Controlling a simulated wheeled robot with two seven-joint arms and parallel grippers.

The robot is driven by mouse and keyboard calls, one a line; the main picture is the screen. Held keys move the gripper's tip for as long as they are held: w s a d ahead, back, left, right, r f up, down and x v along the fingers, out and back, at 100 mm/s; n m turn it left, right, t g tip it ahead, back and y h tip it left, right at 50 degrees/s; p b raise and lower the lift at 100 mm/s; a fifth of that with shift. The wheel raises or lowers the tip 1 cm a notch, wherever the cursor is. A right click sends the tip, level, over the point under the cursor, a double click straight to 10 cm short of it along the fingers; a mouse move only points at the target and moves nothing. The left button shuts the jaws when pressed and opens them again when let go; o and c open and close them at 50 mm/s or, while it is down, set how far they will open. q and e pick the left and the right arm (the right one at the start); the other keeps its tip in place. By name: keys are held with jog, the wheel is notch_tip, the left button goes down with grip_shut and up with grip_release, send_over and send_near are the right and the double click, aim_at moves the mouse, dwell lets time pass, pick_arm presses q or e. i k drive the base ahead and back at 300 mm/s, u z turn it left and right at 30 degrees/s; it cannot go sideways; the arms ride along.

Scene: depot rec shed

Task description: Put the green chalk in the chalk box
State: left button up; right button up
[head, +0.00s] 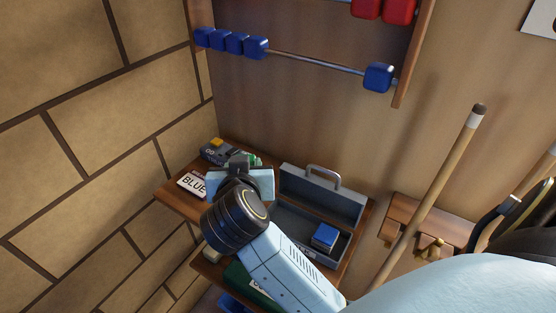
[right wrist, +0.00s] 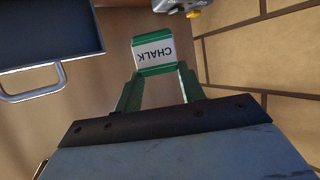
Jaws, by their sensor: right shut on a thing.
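A green chalk (right wrist: 153,54) with a white label reading CHALK is between the fingertips of my right gripper (right wrist: 155,78) in the right wrist view. In the head view only a bit of green (head: 253,160) shows beyond my right gripper (head: 240,162), which is above the shelf, left of the box. The chalk box (head: 335,211) is a grey metal case with its lid raised and a handle on the lid. A blue chalk cube (head: 325,236) sits inside it at the right. The box also shows at the upper left of the right wrist view (right wrist: 50,40). My left gripper is not in view.
A grey device (head: 214,152) with a yellow button and a card reading BLUE (head: 192,184) are on the shelf (head: 172,196) at the left. A green item (head: 238,274) is below. Cues (head: 440,180) lean in a wall rack (head: 401,212) at the right. Blue beads (head: 378,77) hang above.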

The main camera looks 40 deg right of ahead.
aim_at(286, 224)
jog(key=k, duration=0.5)
jog(key=u, duration=1.4)
jog(key=k, duration=0.85)
jog(key=z, duration=0.8)
jog(key=i, duration=0.5)
